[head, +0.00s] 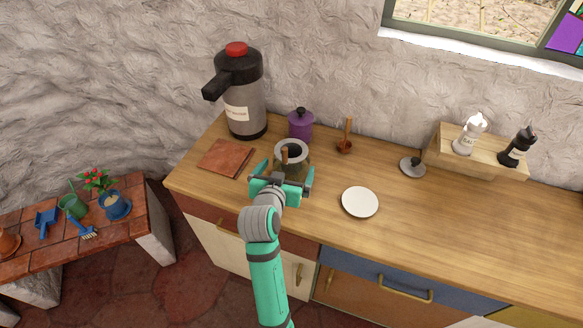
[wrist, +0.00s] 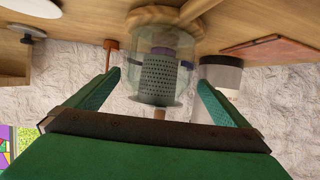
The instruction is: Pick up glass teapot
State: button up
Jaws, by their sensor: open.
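The glass teapot (head: 293,160) stands on the wooden counter, with a grey rim and a wooden part showing at its top. In the wrist view, which looks upside down, the clear teapot (wrist: 158,80) shows a perforated metal infuser inside and pale wood at its counter end. My gripper (head: 282,176) is at the teapot's near side and partly hides its lower body. Its two fingers are spread apart, one on each side of the teapot in the wrist view (wrist: 160,84). I cannot tell whether either finger touches the glass.
A brown board (head: 225,157) lies left.

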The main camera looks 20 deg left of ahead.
jog(key=x, duration=0.4)
jog(key=shift+w+d+f, duration=0.15)
jog(key=shift+w+f, duration=0.05)
jog(key=shift+w, duration=0.15)
jog(key=shift+c, duration=0.6)
jog(key=c, duration=1)
jog(key=shift+r, duration=0.1)
jog(key=shift+c, duration=0.4)
